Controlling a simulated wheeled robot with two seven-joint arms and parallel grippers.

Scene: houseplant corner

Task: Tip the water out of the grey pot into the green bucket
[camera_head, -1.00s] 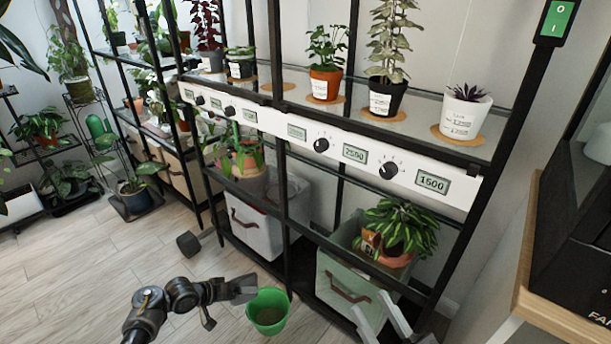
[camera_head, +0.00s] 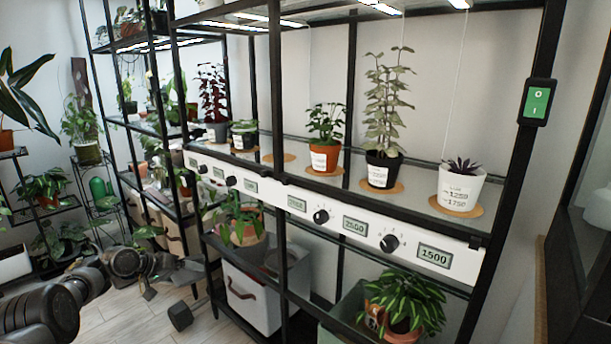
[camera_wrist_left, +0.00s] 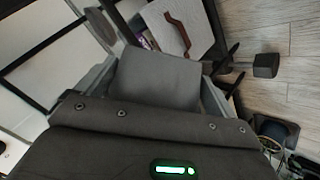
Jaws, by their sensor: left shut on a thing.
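My left gripper (camera_head: 178,272) reaches in low from the left, in front of the shelf's lower left part. It is shut on a plain grey thing, which I take for the grey pot (camera_wrist_left: 158,80); this shows between the fingers in the left wrist view. Its mouth and any water are hidden, and I cannot tell its tilt. My right gripper does not show.
A black shelf holds several potted plants, including a white pot (camera_head: 460,190) and an orange pot (camera_head: 324,159). A white bin (camera_head: 258,300) stands on its lower level. A dark block (camera_head: 180,316) lies on the floor near my left gripper. A leafy plant (camera_head: 402,300) is at lower right.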

